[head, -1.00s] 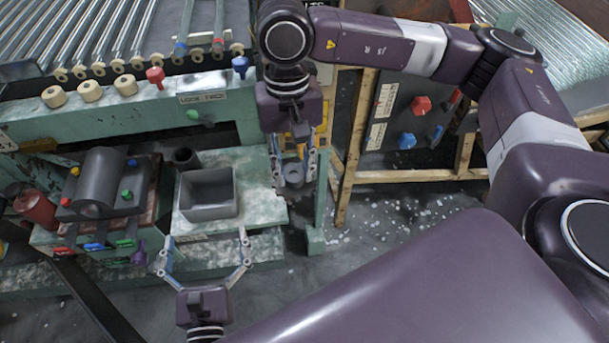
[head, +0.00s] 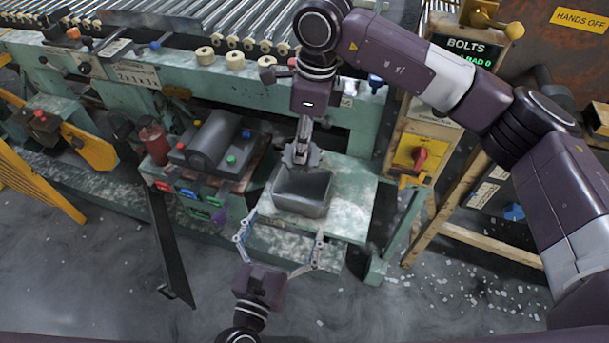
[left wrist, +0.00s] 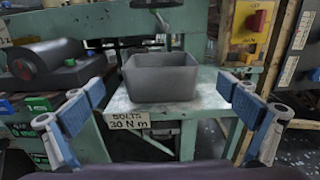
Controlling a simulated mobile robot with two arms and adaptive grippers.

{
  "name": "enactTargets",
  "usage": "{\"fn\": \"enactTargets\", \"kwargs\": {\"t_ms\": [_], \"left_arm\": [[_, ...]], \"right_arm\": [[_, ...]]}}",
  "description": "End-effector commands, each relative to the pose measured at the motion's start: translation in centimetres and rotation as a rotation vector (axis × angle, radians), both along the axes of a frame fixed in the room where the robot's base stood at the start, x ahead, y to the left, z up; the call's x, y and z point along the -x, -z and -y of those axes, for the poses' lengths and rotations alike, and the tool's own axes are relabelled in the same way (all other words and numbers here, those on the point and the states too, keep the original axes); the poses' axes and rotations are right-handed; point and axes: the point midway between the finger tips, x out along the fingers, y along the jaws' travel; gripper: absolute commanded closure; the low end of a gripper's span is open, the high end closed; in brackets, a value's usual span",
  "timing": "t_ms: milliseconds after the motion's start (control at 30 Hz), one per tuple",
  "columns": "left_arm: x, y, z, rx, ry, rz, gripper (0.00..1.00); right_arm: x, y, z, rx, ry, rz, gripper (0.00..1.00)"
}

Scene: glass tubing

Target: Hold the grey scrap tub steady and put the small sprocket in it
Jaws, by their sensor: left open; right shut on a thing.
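The grey scrap tub (head: 315,209) is an open box on a pale green worn bench top. It also shows in the left wrist view (left wrist: 160,84), upright and apparently empty. My left gripper (head: 281,233) is open in front of the tub, fingers spread wide and apart from it. In the left wrist view its fingers (left wrist: 164,105) stand left and right of the tub's near side. My right gripper (head: 302,146) points down at the tub's far rim, shut on the small dark grey sprocket (head: 301,158). The sprocket appears above the far rim; its exact height is unclear.
A dark rounded machine (head: 213,143) with coloured knobs stands left of the tub. A roller conveyor (head: 240,22) runs behind. A yellow switch box (head: 418,156) and a wooden frame stand to the right. Bare bench top (head: 352,205) shows right of the tub.

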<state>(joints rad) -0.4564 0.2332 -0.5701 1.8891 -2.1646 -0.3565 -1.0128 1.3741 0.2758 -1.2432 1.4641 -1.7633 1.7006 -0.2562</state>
Motion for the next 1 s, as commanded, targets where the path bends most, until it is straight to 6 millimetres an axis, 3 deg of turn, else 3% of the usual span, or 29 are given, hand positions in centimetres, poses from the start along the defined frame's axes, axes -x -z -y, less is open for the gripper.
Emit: {"fn": "enactTargets", "kwargs": {"t_ms": [600,1000], "left_arm": [[-9.7,-0.1,3.1,0.002,-0.001,0.002,0.0],[-10.9,0.0,3.5,0.0,0.0,0.0,0.0]], "right_arm": [[0.0,-0.1,0.0,-0.001,-0.002,0.0,1.0],[0.0,-0.1,0.0,-0.001,-0.002,0.0,1.0]]}}
